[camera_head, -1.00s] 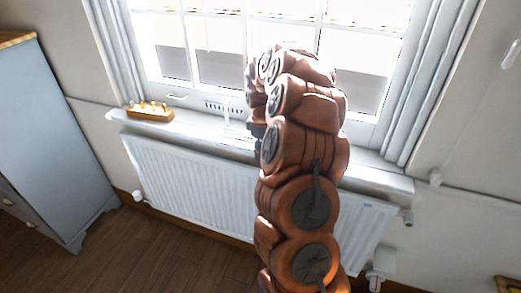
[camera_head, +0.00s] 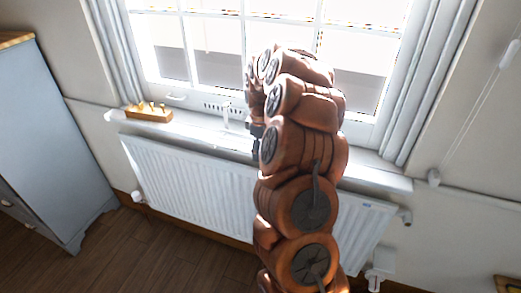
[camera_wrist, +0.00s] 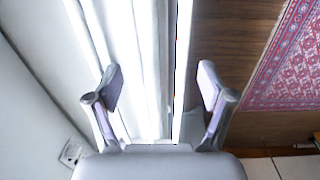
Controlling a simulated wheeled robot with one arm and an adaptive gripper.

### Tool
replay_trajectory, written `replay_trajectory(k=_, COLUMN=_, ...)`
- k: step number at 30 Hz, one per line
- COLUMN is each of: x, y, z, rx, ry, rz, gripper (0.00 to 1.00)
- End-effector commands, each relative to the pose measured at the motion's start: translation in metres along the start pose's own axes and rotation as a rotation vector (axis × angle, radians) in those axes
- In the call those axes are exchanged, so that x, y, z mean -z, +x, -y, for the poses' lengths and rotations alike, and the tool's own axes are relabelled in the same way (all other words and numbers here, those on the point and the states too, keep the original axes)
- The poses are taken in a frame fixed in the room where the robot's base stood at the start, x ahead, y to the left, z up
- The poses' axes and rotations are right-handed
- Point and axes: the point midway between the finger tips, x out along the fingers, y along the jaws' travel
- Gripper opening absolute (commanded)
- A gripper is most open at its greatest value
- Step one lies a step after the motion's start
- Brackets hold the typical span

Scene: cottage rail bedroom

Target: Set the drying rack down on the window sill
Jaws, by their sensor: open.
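A small wooden rack with several pale upright pegs (camera_head: 149,113), which looks like the drying rack, stands upright on the left end of the white window sill (camera_head: 190,126). My gripper (camera_wrist: 160,84) is open, with nothing between its fingers in the wrist view. In the head view my arm hides most of the gripper; a dark part of it shows over the sill, to the right of the rack and apart from it. The rack is not seen in the wrist view. Pale sill or radiator strips lie behind the fingers there.
A white radiator (camera_head: 185,175) hangs under the sill. The window (camera_head: 215,65) and curtains (camera_head: 438,80) stand behind it. A grey-blue cabinet (camera_head: 55,140) is at the left. The wrist view shows a red patterned rug (camera_wrist: 287,65). The sill is clear just right of the rack.

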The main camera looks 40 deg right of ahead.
Motion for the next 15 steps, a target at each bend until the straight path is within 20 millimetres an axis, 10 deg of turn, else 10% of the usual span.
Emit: replay_trajectory(k=15, x=0.001, y=-0.088, z=-0.001, rx=-0.005, ry=0.001, rz=-0.004, gripper=0.81)
